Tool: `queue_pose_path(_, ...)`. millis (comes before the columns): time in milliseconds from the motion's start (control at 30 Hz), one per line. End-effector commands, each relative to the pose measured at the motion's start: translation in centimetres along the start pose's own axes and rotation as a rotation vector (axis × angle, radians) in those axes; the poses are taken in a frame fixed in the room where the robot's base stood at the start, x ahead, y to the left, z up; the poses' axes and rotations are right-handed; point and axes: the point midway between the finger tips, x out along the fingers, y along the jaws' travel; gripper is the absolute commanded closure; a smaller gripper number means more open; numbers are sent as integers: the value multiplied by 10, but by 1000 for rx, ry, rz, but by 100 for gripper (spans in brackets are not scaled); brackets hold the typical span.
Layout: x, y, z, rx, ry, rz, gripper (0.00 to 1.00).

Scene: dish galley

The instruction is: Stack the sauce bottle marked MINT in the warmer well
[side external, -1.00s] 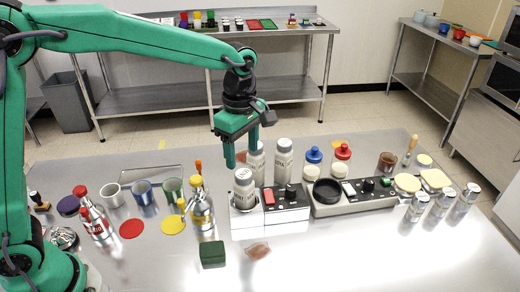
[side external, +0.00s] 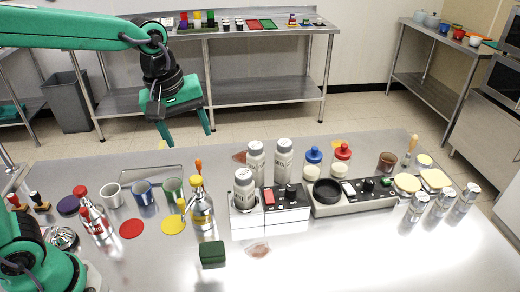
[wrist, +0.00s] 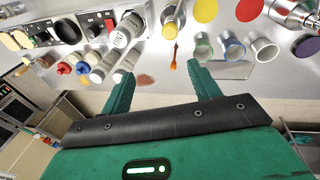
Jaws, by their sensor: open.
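Three pale grey bottles with grey caps stand near the middle of the table. One bottle (side external: 243,190) stands upright at the left end of a white warmer unit (side external: 270,217) with a red switch and black knob; its base is hidden. The other two bottles (side external: 256,163) (side external: 284,161) stand just behind. I cannot read which is marked MINT. The wrist view shows the bottle at the warmer (wrist: 127,29) and the other two (wrist: 120,57) (wrist: 102,68). My gripper (side external: 186,138) is open and empty, above the table's back edge, left of the bottles and apart from them.
A second unit (side external: 355,202) with a black round ring (side external: 327,191) sits right of the warmer. Yellow-topped (side external: 201,212) and red-topped (side external: 97,222) dispensers, mugs (side external: 142,192) and a green block (side external: 212,254) stand left. Silver cans (side external: 441,203) stand right. The front right is clear.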

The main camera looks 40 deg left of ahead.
Motion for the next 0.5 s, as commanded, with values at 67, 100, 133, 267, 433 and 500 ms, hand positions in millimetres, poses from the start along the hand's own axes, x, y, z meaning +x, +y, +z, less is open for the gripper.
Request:
queue_pose_path(67,-9,-17,0,91,22,28,38)
queue_pose_path(100,-12,-25,1,141,33,38,38)
queue_pose_path(133,-15,-31,1,178,42,46,38)
queue_pose_path(267,-22,-57,5,340,86,76,38)
queue_pose_path(433,-27,-89,11,552,154,100,38)
queue_pose_path(500,-27,-102,14,636,184,105,38)
